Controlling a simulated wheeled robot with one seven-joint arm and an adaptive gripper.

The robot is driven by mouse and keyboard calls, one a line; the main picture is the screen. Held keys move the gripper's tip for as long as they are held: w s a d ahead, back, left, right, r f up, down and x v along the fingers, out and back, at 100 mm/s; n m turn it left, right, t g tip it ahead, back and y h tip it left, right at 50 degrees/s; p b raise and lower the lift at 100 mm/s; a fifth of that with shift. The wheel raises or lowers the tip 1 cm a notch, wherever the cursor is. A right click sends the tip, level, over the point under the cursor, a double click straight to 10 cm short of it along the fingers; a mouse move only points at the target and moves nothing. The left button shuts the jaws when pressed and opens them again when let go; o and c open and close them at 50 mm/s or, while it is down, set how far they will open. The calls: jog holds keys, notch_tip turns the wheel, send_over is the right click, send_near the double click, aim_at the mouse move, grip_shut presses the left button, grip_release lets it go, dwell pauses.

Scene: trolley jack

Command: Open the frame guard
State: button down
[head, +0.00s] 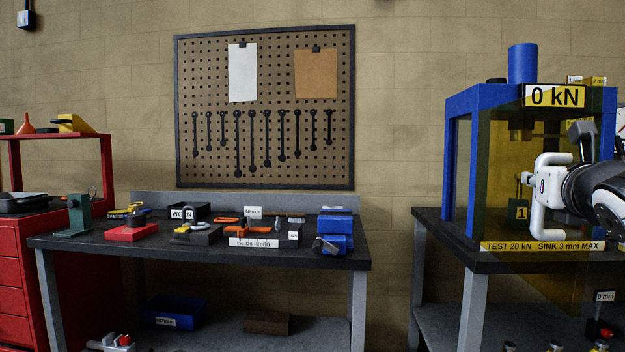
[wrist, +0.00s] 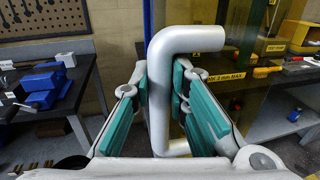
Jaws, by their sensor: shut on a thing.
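The frame guard (head: 490,185) is a see-through yellow panel across the front of the blue press frame (head: 458,160). A pale C-shaped handle (head: 553,158) stands at its right part in the head view. In the wrist view the handle (wrist: 158,112) is upright, with its top bend running right. My gripper (wrist: 160,85) is shut on the handle's upright bar, with green pads on both sides of it. In the head view my arm reaches in from the right edge.
The press stands on a dark bench (head: 430,222), with a "0 kN" sign (head: 555,96) on top. A second bench (head: 90,246) to the left holds a blue vise (head: 336,232) and small tools. A gap lies between the benches. A red cabinet (head: 20,260) stands far left.

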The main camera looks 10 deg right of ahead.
jog(key=shift+r, duration=0.1)
jog(key=c, duration=1.5)
grip_release()
jog(key=shift+c, duration=0.2)
jog(key=v, duration=1.2)
jog(key=shift+w, duration=0.1)
